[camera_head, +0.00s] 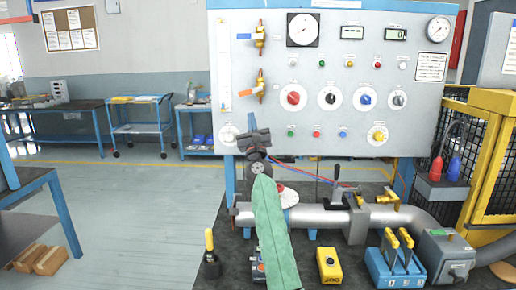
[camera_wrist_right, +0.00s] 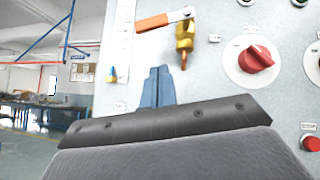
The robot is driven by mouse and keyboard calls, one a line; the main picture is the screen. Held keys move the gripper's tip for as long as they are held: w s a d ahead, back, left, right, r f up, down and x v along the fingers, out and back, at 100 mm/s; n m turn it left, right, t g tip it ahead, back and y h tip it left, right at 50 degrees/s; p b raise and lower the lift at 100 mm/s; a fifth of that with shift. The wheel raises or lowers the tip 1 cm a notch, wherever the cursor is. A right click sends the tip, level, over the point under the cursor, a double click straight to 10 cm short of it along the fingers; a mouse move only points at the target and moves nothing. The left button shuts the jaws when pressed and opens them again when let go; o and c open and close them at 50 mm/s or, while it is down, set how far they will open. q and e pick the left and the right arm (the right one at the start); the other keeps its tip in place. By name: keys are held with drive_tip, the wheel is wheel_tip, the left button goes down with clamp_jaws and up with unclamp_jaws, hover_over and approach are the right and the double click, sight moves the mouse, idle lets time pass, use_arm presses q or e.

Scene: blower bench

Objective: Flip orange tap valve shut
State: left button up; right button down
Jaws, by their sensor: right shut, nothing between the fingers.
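The orange tap valve has an orange lever (camera_head: 249,91) on a brass body (camera_head: 261,84), at the left of the grey panel. The lever sticks out to the left, roughly level and across the upright body. In the right wrist view the orange lever (camera_wrist_right: 153,22) and brass body (camera_wrist_right: 185,42) show at the top. My right gripper (camera_head: 251,121) is below the valve, in front of the panel. Its blue fingers (camera_wrist_right: 158,84) are together and empty, below the lever in the wrist view and apart from it. My left gripper is not in view.
A similar brass valve with a blue lever (camera_head: 244,37) sits above. A red knob (camera_head: 293,97) is to the right of the valve. A clear gauge tube (camera_head: 225,75) runs up the panel's left side. A grey pipe (camera_head: 320,218) crosses the bench below.

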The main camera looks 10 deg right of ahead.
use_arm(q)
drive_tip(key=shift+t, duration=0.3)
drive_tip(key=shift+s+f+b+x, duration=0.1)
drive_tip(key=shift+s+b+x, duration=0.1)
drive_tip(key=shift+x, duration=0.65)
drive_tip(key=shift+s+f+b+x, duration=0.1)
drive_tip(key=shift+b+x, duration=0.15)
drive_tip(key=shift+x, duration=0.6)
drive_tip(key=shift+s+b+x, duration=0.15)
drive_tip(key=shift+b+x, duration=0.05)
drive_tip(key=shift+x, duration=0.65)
use_arm(e)
drive_tip(key=v, duration=0.8)
drive_tip(key=shift+s, duration=0.25)
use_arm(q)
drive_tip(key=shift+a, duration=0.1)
use_arm(e)
drive_tip(key=shift+n, duration=0.3)
